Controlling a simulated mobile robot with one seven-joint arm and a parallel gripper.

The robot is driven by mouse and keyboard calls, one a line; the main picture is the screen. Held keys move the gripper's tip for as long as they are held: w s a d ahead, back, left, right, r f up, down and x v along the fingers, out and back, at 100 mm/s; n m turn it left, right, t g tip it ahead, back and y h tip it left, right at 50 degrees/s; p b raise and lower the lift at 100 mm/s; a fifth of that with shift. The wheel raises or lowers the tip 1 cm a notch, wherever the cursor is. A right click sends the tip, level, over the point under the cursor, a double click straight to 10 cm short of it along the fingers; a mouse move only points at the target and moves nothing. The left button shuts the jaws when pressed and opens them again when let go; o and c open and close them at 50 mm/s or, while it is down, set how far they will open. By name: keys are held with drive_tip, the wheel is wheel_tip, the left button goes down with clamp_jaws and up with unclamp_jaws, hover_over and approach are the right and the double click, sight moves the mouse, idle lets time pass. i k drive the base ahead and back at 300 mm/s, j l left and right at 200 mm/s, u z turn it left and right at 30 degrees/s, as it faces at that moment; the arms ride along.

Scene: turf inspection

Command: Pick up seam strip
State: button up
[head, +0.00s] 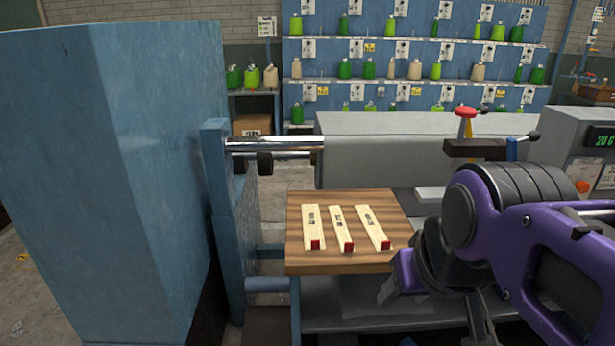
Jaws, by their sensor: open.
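Three pale, cream-coloured strips lie side by side on a wooden board (345,262), each with dark printed marks and a red near end. They are the left strip (312,224), the middle strip (340,225) and the right strip (373,226). Which of them is the seam strip cannot be told, as the print is too small to read. My gripper (402,276), at the end of my purple and dark arm, is open just right of the board's near right corner. It is apart from the strips, and its fingers are partly hidden.
A tall blue cabinet (120,170) fills the left. A blue stand with a chrome roller (275,145) is left of the board. A grey machine (385,150) is behind, with a red-knobbed clamp (466,130) and control box (585,150) rightward. Bottle shelves (410,50) line the back.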

sight(346, 244)
drive_tip(key=k+l+z, duration=0.1)
drive_tip(key=z, duration=0.9)
drive_tip(key=i+j+u, duration=0.25)
drive_tip(key=u, duration=0.25)
drive_tip(key=i+j+u, duration=0.1)
drive_tip(key=i+u, duration=0.4)
drive_tip(key=k, duration=0.1)
